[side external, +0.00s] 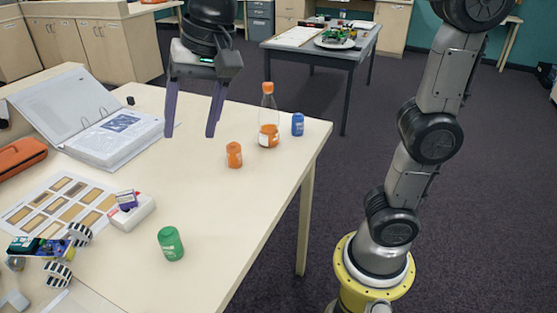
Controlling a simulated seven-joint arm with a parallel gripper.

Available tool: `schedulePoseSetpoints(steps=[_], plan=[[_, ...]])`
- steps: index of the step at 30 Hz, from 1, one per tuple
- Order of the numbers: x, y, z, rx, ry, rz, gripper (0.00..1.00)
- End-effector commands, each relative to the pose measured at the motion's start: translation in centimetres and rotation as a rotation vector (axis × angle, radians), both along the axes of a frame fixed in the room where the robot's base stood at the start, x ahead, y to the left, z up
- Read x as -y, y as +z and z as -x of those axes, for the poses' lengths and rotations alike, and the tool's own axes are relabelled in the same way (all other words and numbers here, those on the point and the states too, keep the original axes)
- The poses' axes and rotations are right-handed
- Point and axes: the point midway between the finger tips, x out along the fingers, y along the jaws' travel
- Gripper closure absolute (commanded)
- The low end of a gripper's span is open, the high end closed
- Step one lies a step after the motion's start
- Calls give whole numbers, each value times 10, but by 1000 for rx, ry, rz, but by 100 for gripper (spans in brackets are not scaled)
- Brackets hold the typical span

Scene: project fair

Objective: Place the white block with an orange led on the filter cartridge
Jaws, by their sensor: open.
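A white block (133,213) lies flat on the table, left of centre, with a small reddish-orange spot near its left end that may be the led. A small purple-and-white piece (126,200) rests on or against its top; I cannot tell what it is. I cannot tell for sure which thing is the filter cartridge. My gripper (190,136) is open and empty, fingers pointing down, above the far part of the table, away from the white block.
A bottle with orange liquid (268,130) stands near the table's right edge. An open binder (115,135), a sample sheet (60,205), an orange case (20,156) and a small wheeled device (45,250) fill the left side. The table (215,215) is bare between the cylinders.

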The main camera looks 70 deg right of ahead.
Motion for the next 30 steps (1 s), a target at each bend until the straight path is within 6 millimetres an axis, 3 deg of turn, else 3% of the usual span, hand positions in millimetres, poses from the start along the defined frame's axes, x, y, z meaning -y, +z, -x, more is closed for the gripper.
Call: schedulePoseSetpoints(steps=[1, 6, 13, 19, 30], plan=[[21, -5, 18, 30, 56, 24, 34], [73, -36, 74, 127, 290, 143, 34], [109, -88, 135, 206, 544, 309, 34], [118, -110, 155, 227, 640, 376, 34], [118, -111, 155, 227, 650, 381, 34]])
